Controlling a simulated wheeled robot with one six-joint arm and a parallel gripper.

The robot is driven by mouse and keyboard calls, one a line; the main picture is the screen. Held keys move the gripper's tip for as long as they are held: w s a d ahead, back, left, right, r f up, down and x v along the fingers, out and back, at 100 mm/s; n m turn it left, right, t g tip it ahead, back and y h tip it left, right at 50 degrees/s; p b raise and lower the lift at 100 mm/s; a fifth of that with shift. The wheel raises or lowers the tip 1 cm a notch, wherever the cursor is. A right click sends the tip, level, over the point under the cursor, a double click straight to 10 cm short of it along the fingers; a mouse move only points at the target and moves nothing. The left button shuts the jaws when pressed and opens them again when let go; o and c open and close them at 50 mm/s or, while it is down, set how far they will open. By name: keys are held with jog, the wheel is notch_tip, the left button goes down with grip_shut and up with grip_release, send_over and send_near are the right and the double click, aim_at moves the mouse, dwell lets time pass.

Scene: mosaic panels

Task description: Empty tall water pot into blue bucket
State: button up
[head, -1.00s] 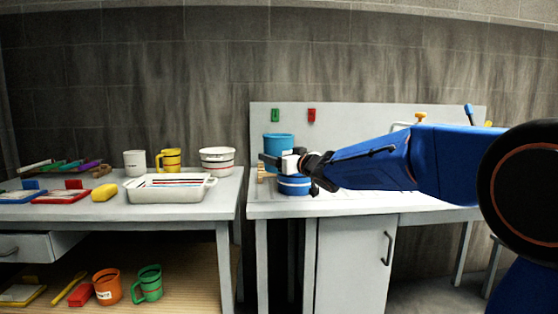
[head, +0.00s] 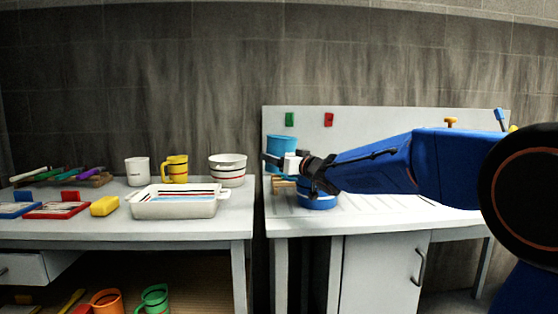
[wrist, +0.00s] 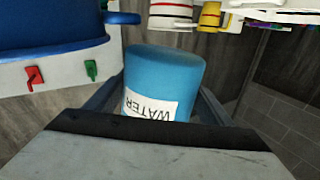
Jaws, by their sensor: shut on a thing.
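The tall water pot (head: 281,143) is light blue with a white WATER label, which shows in the wrist view beside the pot's blue wall (wrist: 165,75). My gripper (head: 276,162) is shut on the pot, which looks upright in the head view. The exact grip point is hidden. The blue bucket (head: 318,202) stands on the right-hand table, below and just right of my gripper, partly covered by my wrist. In the wrist view the bucket (wrist: 50,25) is large at the upper left, apart from the pot. The pot's inside is not visible.
The right table (head: 300,226) has a back panel with a green hook (head: 290,119) and a red hook (head: 328,119). A wooden item (head: 284,187) sits by the bucket. The left table holds a white tray (head: 175,206), a bowl (head: 228,176) and mugs. A gap separates the tables.

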jog(key=shift+d+r+m, duration=0.15)
jog(key=shift+r+m, duration=0.05)
jog(key=shift+m, duration=0.2)
jog(key=shift+w+d+f+m+t, duration=0.1)
jog(key=shift+d+f+m+t, duration=0.2)
jog(key=shift+m, duration=0.6)
jog(key=shift+w+d+r+m, duration=0.15)
jog(key=shift+d+r+m, duration=0.35)
jog(key=shift+r+m, duration=0.4)
jog(key=shift+w+d+f+m+t, duration=0.15)
jog(key=shift+d+f+m+t, duration=0.25)
jog(key=shift+m, duration=0.6)
jog(key=shift+d+r+m, duration=0.15)
jog(key=shift+r+m, duration=0.35)
jog(key=shift+m, duration=0.2)
jog(key=shift+r+m, duration=0.2)
jog(key=shift+m, duration=0.1)
jog(key=m, duration=0.1)
jog(key=m+t+h, duration=0.1)
jog(key=m, duration=0.1)
jog(key=shift+f+m, duration=0.2)
jog(key=shift+m, duration=0.1)
jog(key=shift+d+r+m, duration=0.15)
jog(key=shift+r+m, duration=0.1)
jog(key=shift+m, duration=0.45)
jog(key=shift+r+m+h, duration=0.25)
jog(key=shift+m+h, duration=0.05)
jog(key=shift+m, duration=0.1)
